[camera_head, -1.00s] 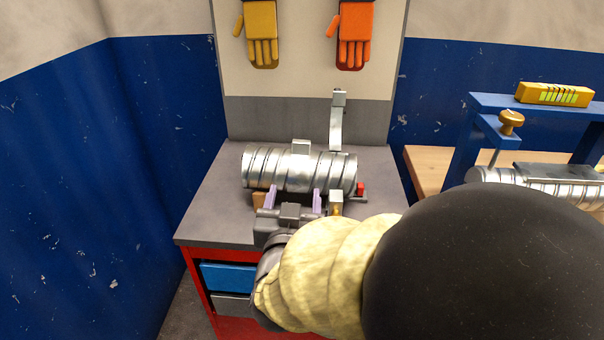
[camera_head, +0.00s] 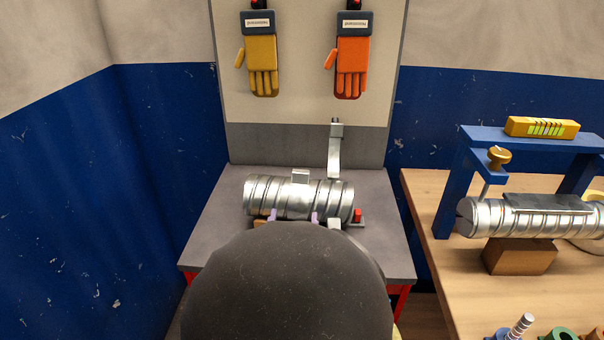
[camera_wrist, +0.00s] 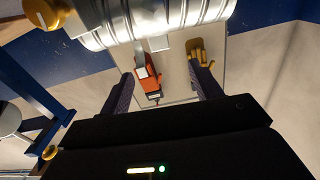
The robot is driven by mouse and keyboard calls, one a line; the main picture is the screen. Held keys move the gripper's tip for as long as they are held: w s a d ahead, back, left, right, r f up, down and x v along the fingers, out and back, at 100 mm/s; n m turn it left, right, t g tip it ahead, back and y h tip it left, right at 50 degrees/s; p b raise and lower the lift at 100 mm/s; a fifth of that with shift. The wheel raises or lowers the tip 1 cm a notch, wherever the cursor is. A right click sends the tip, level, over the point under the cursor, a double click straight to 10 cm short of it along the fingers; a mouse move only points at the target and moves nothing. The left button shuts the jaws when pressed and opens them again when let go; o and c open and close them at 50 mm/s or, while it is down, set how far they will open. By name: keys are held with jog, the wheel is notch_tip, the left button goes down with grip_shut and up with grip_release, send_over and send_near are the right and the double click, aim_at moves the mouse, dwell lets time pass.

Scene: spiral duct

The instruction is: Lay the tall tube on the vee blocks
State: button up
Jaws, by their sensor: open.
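A silver spiral-ribbed tube (camera_head: 325,195) lies on its side across the grey bench in the head view. It also shows close along the top of the wrist view (camera_wrist: 165,20). A small brown block (camera_head: 260,222) shows under its left end; whether this is a vee block I cannot tell, and other supports are hidden. My gripper (camera_head: 293,217) is on the near side of the tube, its purple fingertips just in front of it. In the wrist view my gripper (camera_wrist: 165,85) is open, with nothing between its fingers. My dark arm link hides most of the gripper in the head view.
An upright metal bracket (camera_head: 334,150) stands behind the tube, and a red piece (camera_head: 357,215) sits by its right end. At right, a wooden table (camera_head: 428,215) holds a blue frame (camera_head: 456,185) around another ribbed silver tube (camera_head: 485,219) on a brown block (camera_head: 518,258). Gloves hang behind.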

aim_at(300, 178)
jog(key=w+p, duration=0.2)
jog(key=w, duration=0.1)
jog(key=w+p, duration=0.3)
jog(key=w, duration=0.1)
jog(key=w+p, duration=0.2)
jog(key=w, duration=0.1)
jog(key=shift+w+d+f, duration=0.15)
jog(key=shift+w+d, duration=0.1)
jog(key=shift+d, duration=0.05)
jog(key=w, duration=0.1)
jog(key=w+p, duration=0.1)
jog(key=w, duration=0.1)
jog(key=w+p, duration=0.1)
jog(key=w, duration=0.1)
jog(key=shift+d+r, duration=0.15)
jog(key=shift+r, duration=0.1)
jog(key=shift+c, duration=0.2)
grip_shut()
dwell(0.3)
